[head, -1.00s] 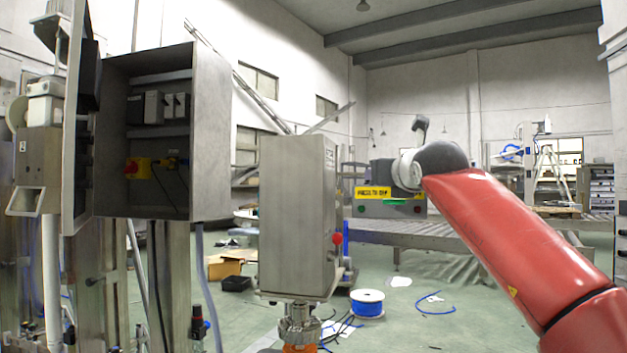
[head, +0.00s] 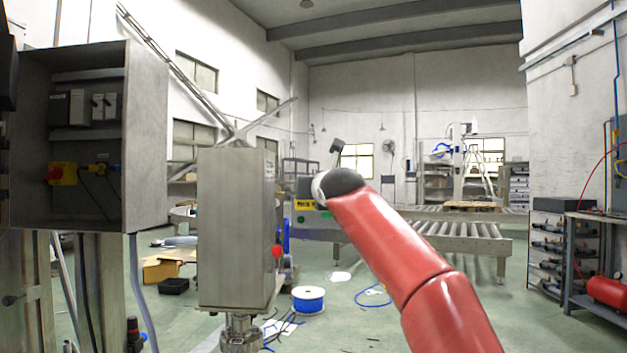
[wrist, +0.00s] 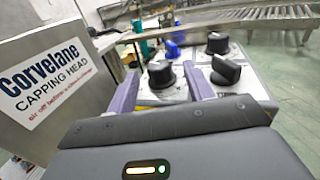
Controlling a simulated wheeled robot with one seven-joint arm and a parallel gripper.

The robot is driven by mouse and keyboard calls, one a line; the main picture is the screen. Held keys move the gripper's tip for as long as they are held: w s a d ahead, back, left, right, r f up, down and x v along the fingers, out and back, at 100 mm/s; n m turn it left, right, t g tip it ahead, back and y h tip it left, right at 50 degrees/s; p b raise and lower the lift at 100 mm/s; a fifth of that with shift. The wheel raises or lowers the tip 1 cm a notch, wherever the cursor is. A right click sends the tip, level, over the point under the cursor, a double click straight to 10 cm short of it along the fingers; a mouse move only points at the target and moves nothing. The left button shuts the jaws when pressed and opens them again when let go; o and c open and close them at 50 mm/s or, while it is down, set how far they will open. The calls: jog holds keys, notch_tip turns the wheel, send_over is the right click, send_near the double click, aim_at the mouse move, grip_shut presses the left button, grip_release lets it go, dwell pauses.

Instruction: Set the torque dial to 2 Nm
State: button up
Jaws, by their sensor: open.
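In the wrist view, several black knobs stand on a pale panel: a round knob (wrist: 160,74) between my fingers, a knob with a raised bar (wrist: 226,70) to its right, and a smaller knob (wrist: 217,43) farther back. I cannot read their scales or tell which is the torque dial. My gripper (wrist: 162,80) is open, its two purple fingers either side of the round knob's line of sight. I cannot tell whether they touch it. In the head view my red arm hides my gripper and the knobs.
A grey box labelled Corvelane capping head (wrist: 50,85) stands close left of my gripper; it is the steel box (head: 236,228) in the head view. An open cabinet (head: 148,140) is farther left. A roller conveyor (head: 455,232) lies behind, and a workbench (head: 597,222) right. Green floor shows between.

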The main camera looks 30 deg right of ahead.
jog(key=shift+w+d, duration=0.1)
jog(key=shift+w, duration=0.35)
jog(key=c, duration=1)
jog(key=shift+s+d+n+t+y+p, duration=0.1)
jog(key=shift+d+n+t+y+p, duration=0.15)
jog(key=shift+n+y+p, duration=0.5)
jog(key=shift+a+y, duration=0.1)
jog(key=shift+y, duration=0.15)
jog(key=o, duration=1)
